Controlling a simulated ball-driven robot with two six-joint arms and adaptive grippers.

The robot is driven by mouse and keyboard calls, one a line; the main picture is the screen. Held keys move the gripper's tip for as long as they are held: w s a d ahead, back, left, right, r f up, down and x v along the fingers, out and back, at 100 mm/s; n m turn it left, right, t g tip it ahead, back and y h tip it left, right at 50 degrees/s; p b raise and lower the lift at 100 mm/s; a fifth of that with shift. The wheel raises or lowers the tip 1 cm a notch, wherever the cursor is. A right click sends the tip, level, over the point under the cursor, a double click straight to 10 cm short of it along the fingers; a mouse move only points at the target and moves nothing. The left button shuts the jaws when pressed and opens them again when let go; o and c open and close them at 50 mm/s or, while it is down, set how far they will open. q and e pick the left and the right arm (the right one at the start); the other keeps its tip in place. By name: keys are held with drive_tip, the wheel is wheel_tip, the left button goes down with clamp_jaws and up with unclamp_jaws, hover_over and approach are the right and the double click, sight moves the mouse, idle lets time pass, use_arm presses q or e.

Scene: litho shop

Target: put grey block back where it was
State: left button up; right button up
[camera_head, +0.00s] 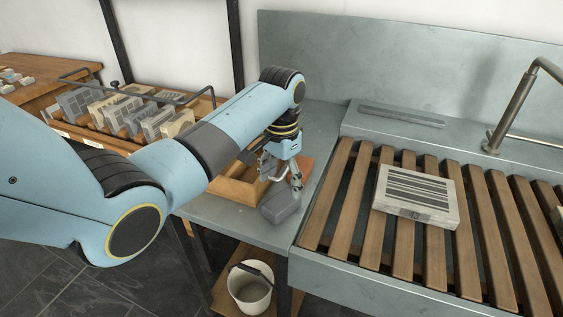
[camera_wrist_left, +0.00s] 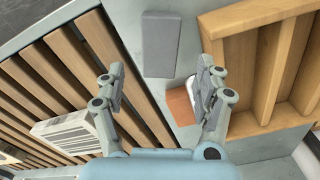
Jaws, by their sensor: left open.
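The grey block (camera_head: 281,206) lies on the grey metal counter (camera_head: 222,213), in the gap between the wooden tray and the slatted rack. In the left wrist view the grey block (camera_wrist_left: 161,45) shows whole, beyond the fingertips and touching neither. My left gripper (camera_head: 283,180) points down just above and behind the block in the head view. In the left wrist view my left gripper (camera_wrist_left: 160,86) has its fingers spread wide with nothing between them. My right gripper is not in view.
The divided wooden tray (camera_wrist_left: 240,17) stands right beside the block. A reddish-brown piece (camera_wrist_left: 180,106) lies near the right finger. A striped stone slab (camera_head: 415,192) rests on the slatted rack (camera_head: 343,190). A shelf of stones (camera_head: 118,145) and a bucket (camera_head: 249,290) are left and below.

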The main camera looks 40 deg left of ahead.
sight(281, 200)
use_arm(q)
wheel_tip(281, 200, up, 5)
drive_tip(key=shift+r, duration=0.1)
idle(0.6)
